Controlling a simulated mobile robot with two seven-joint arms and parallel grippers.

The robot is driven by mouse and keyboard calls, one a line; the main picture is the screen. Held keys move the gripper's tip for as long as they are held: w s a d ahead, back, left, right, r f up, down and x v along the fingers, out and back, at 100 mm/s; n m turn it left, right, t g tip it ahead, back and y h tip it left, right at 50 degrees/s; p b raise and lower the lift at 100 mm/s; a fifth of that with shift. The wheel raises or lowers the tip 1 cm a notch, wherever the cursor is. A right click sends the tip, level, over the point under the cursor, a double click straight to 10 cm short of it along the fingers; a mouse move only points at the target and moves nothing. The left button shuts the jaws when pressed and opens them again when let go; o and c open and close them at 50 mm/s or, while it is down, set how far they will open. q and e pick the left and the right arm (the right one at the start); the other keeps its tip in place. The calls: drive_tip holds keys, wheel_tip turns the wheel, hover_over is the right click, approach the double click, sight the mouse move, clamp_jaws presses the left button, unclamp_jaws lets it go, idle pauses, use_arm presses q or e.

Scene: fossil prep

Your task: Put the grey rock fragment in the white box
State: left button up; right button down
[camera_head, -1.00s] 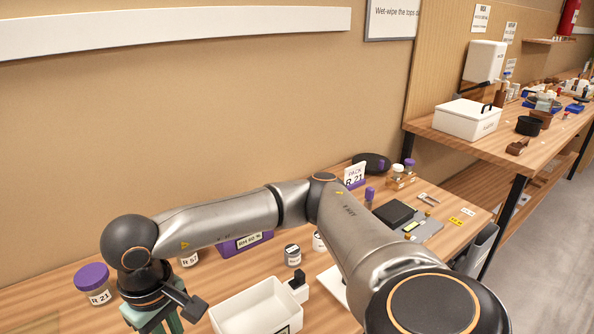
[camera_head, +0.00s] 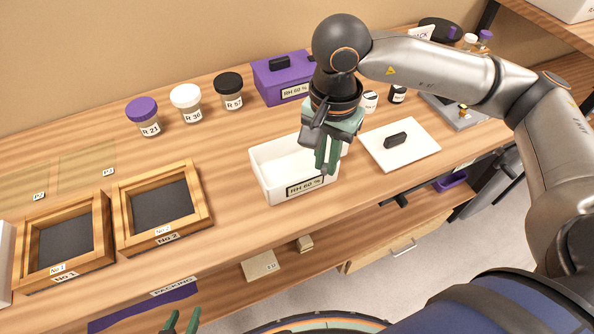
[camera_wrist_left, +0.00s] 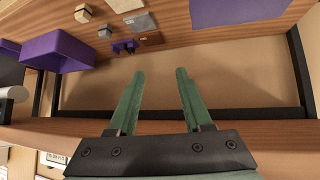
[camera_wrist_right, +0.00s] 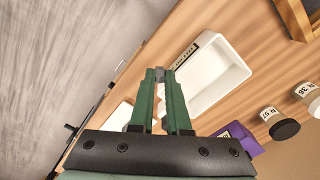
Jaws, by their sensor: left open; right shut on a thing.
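The white box (camera_head: 263,178) stands open on the bench, labelled RH 60 %; it also shows in the right wrist view (camera_wrist_right: 228,72). My right gripper (camera_head: 328,165) is over the right part of the box, fingers pointing down. In the right wrist view its fingers (camera_wrist_right: 161,78) are shut on a small grey piece, the grey rock fragment (camera_wrist_right: 160,74), mostly hidden by the fingers. In the head view the fragment cannot be made out. My left gripper (camera_wrist_left: 158,75) is open and empty, low in front of the bench; its fingertips show at the head view's bottom edge (camera_head: 182,322).
A white lid (camera_head: 420,150) with a black handle lies right of the box. A purple box (camera_head: 268,85) and several jars (camera_head: 187,105) stand behind. Two wooden trays (camera_head: 160,205) lie to the left. A lower shelf (camera_head: 225,285) runs under the bench front.

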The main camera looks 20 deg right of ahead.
drive_tip(key=m, duration=0.4)
drive_tip(key=m+b, duration=0.1)
drive_tip(key=m, duration=0.1)
drive_tip(key=shift+s+a+f+m, duration=0.1)
drive_tip(key=shift+s+a+m, duration=0.1)
drive_tip(key=shift+s+m, duration=0.1)
drive_tip(key=m+b, duration=0.1)
drive_tip(key=m, duration=0.5)
drive_tip(key=m+b, duration=0.3)
drive_tip(key=m, duration=0.9)
hover_over(276, 180)
drive_tip(key=s, duration=0.1)
drive_tip(key=f, duration=0.8)
drive_tip(key=shift+d+f, duration=0.25)
drive_tip(key=shift+f, duration=0.05)
drive_tip(key=shift+w+a+f, duration=0.2)
drive_tip(key=shift+w+f, duration=0.3)
drive_tip(key=shift+f, duration=0.2)
wheel_tip(276, 180, down, 3)
use_arm(q)
drive_tip(key=d+f, duration=0.1)
drive_tip(key=w+f, duration=0.1)
drive_tip(key=f, duration=0.1)
drive_tip(key=shift+w+d, duration=0.1)
drive_tip(key=shift+d, duration=0.25)
